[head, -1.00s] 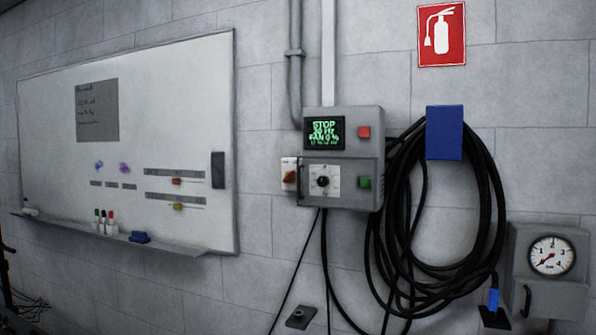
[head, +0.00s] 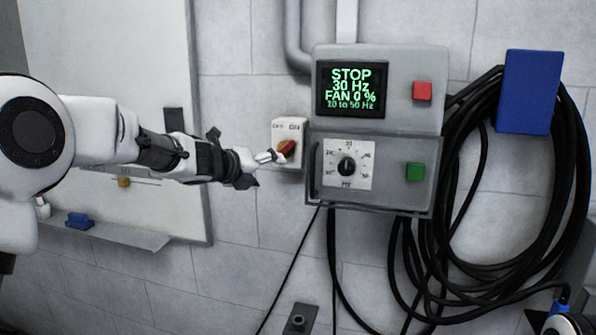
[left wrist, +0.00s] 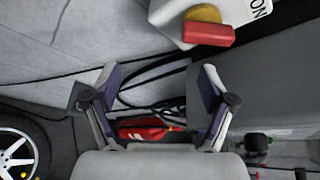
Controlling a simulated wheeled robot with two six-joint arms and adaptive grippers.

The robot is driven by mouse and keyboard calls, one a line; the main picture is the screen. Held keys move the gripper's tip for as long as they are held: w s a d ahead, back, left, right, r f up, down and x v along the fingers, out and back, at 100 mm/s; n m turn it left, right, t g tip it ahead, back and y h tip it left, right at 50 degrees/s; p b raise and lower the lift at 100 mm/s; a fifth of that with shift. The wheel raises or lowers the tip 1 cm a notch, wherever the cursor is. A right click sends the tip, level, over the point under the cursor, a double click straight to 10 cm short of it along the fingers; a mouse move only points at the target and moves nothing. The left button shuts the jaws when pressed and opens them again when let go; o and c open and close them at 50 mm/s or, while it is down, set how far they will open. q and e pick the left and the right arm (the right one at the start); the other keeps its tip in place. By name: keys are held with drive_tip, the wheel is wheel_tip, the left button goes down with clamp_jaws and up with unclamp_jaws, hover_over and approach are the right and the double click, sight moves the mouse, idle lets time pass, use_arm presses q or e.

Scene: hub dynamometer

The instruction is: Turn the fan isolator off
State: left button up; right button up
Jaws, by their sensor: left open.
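The fan isolator is a small pale box (head: 290,130) on the wall, left of the grey control box. It is marked OFF on the left and ON on the right. Its red handle (head: 287,147) is slanted in the head view, partly hidden by my fingertips. In the left wrist view the red handle (left wrist: 208,33) on its yellow disc lies at the top, beyond and outside my fingers. My left gripper (head: 268,156) is at the isolator's lower left; in the left wrist view it (left wrist: 158,95) is open with nothing between the fingers. I cannot tell whether it touches the box.
The grey control box (head: 430,140) stands close right of the isolator, with a dial (head: 347,166), a red button (head: 422,91) and a green button (head: 415,171). Its screen (head: 352,88) reads STOP, 30 Hz, FAN 0 %. Black cables (head: 450,250) hang at right.

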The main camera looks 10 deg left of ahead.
sight(282, 149)
use_arm(q)
wheel_tip(282, 149, up, 7)
drive_tip(key=s+d+t, duration=0.1)
drive_tip(key=s, duration=0.2)
drive_tip(key=p+x, duration=0.1)
drive_tip(key=x, duration=0.2)
drive_tip(key=p+x, duration=0.1)
drive_tip(key=x, duration=0.1)
drive_tip(key=a+p+x, duration=0.1)
drive_tip(key=x, duration=0.2)
drive_tip(key=shift+w+f, duration=0.4)
drive_tip(key=shift+f, duration=0.05)
drive_tip(key=shift+s+d+r, duration=0.2)
drive_tip(key=shift+s+r, duration=0.05)
drive_tip(key=shift+s, duration=0.35)
drive_tip(key=shift+c, duration=0.7)
drive_tip(key=shift+a+f, duration=0.1)
drive_tip(key=c, duration=1)
use_arm(e)
drive_tip(key=r, duration=0.2)
drive_tip(key=s+r, duration=0.1)
drive_tip(key=r, duration=0.1)
drive_tip(key=shift+d, duration=0.2)
